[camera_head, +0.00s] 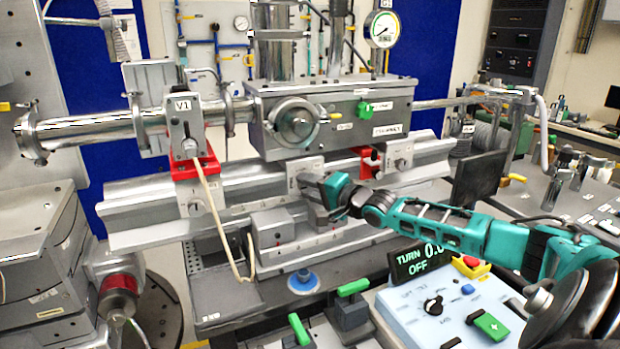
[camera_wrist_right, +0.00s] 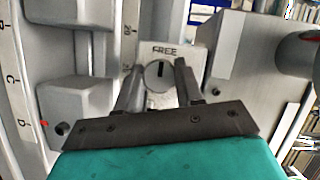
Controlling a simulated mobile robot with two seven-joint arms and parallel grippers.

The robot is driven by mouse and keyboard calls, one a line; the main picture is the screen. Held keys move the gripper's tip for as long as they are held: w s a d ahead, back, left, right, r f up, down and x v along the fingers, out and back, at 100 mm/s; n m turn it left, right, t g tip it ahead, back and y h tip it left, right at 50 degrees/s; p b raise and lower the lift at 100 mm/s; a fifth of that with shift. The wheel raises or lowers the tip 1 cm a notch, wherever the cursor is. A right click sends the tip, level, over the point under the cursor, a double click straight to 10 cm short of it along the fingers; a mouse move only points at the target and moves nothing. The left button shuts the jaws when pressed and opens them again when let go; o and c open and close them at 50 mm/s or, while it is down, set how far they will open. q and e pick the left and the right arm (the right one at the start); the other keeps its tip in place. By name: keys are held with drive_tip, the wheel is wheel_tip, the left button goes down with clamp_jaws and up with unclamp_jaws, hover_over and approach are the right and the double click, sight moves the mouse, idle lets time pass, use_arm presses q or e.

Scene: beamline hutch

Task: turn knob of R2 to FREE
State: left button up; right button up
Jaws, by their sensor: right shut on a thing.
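My right gripper (camera_head: 326,192) reaches in from the right to the middle rider (camera_head: 297,168) on the grey rail. In the right wrist view, the fingers (camera_wrist_right: 159,78) are shut on a round grey knob (camera_wrist_right: 157,84), one on each side of it. The knob has a dark mark that stands upright in this view, below the printed word FREE (camera_wrist_right: 165,51). In the head view the gripper hides this knob. I cannot read a rider name such as R2 on it. My left gripper is not in view.
The rail (camera_head: 135,222) runs left to right beneath a metal chamber (camera_head: 345,110). Red clamps (camera_head: 192,168) stand on the neighbouring riders. A pale hose hangs at the left. A control box (camera_head: 425,305) with a lit display sits at the front right, below my arm.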

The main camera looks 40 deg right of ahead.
idle(0.5)
drive_tip(key=o, duration=0.8)
drive_tip(key=shift+c, duration=0.2)
drive_tip(key=shift+s, duration=0.15)
drive_tip(key=shift+s+r+p, duration=0.1)
drive_tip(key=shift+s+p, duration=0.4)
drive_tip(key=shift+s, duration=0.65)
drive_tip(key=s+r, duration=0.1)
drive_tip(key=s, duration=0.9)
drive_tip(key=shift+s+d+r, duration=0.15)
drive_tip(key=shift+d+r, duration=0.05)
drive_tip(key=shift+d, duration=0.2)
